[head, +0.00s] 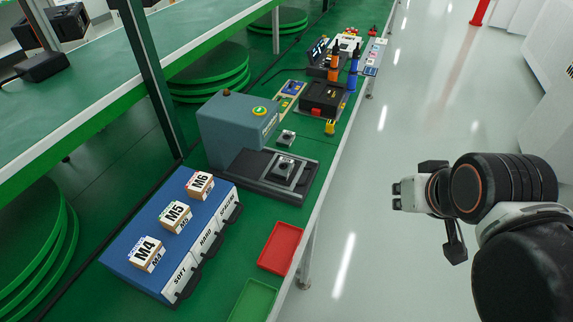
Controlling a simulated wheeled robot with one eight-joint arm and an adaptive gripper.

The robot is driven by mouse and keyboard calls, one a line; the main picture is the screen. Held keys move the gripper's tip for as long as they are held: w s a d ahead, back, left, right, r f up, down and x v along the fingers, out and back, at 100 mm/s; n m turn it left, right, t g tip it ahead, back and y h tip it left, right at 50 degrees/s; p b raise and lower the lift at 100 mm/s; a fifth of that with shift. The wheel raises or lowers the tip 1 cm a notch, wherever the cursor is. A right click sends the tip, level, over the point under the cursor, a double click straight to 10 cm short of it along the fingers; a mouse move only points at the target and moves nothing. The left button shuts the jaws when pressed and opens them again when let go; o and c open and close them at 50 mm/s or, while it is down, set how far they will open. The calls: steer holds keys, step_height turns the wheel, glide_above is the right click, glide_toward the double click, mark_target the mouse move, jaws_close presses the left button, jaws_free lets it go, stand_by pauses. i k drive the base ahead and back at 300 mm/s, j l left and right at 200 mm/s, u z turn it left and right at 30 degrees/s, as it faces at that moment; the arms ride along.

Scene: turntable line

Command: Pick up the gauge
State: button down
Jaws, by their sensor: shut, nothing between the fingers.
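I cannot tell for sure which thing is the gauge; nothing readable as that name shows. A small grey square piece with a dark round centre (286,137) lies on the green bench beside the grey-blue machine (232,125). A similar square piece (284,168) sits on the machine's dark base plate (252,171). My gripper (397,196) is at the right, over the aisle floor, clear of the bench and pointing left toward it. It is shut and empty, well apart from both pieces.
A blue rack (128,262) holds blocks marked M4 (146,254), M5 (175,216) and M6 (200,185). A red tray (281,248) and a green tray (254,301) lie at the bench edge. Orange (333,66) and blue (352,72) tools stand farther back. The aisle is clear.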

mark_target(329, 131)
steer(key=i+l+u, duration=0.4)
steer(key=i+l, duration=0.2)
steer(key=i, duration=0.15)
steer(key=i+l+u, duration=0.45)
steer(key=i+l, duration=0.2)
steer(key=l, duration=0.15)
